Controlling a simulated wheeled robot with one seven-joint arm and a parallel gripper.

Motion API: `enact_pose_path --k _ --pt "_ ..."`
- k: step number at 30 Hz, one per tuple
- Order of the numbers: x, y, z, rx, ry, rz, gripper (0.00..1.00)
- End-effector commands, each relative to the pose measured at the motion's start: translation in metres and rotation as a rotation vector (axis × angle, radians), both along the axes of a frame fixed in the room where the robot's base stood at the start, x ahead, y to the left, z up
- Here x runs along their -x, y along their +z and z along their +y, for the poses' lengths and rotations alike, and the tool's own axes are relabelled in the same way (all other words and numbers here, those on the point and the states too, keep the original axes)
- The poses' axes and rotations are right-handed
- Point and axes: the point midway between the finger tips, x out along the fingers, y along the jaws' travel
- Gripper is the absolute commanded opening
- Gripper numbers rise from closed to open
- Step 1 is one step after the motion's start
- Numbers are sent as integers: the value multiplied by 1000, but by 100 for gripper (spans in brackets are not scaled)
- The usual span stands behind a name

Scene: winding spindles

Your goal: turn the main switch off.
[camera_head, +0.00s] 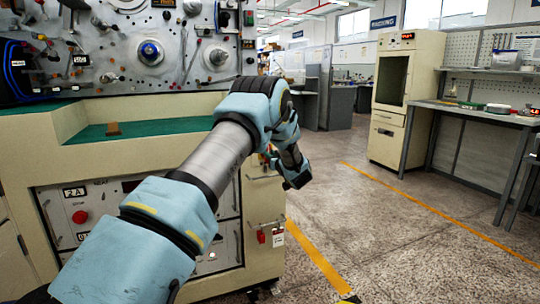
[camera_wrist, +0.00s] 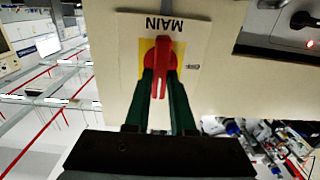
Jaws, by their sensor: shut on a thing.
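The main switch shows in the wrist view as a red handle (camera_wrist: 163,52) on a yellow plate (camera_wrist: 147,48), set on a pale label plate (camera_wrist: 131,34) that reads MAIN upside down. A small OFF mark (camera_wrist: 193,66) sits to the right of the handle. My gripper (camera_wrist: 160,76) has its two dark green fingers on either side of the handle and is shut on it. The handle runs nearly straight up and down in the picture, its free end between the fingers. In the head view my arm hides the gripper, and the switch does not show.
The cream winding machine (camera_head: 262,205) stands at the left, with a red stop button (camera_head: 80,216) and a red padlock (camera_head: 261,237) on its front. A workbench (camera_head: 470,112) and a tall cabinet (camera_head: 388,140) stand at the right. The floor between is clear.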

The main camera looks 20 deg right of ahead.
Motion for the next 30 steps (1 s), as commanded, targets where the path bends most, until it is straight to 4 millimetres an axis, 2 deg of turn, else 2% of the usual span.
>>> enact_pose_path --k 13,30 --pt "0 -4 1 93 1 -11 0" --pt "0 -7 5 590 1 -77 0"
